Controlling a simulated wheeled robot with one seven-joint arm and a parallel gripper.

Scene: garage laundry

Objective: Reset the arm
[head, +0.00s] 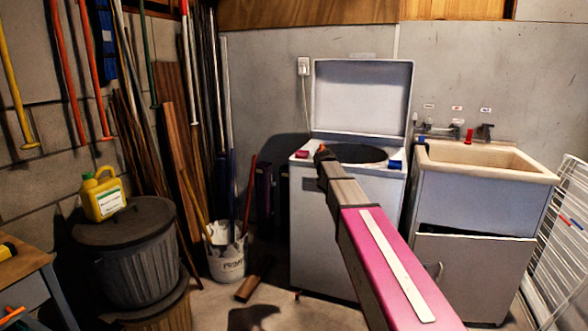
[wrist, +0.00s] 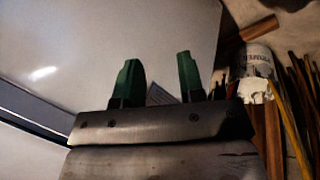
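My arm reaches forward to the open top-loading washer (head: 338,235), and my gripper (head: 322,152) is at the washer's front left top edge. In the wrist view, the two green fingers of my gripper (wrist: 157,58) stand apart with nothing held between them. A pale, smooth panel (wrist: 90,40) fills the left of that view behind the fingers. In the head view the fingers themselves are small and hard to make out.
The washer's lid (head: 362,95) stands raised. A utility sink (head: 480,155) is close on the right, with a drying rack (head: 565,235) beyond. A white bucket (head: 226,258) with poles, a lidded bin (head: 140,255) and a yellow jug (head: 104,198) stand left.

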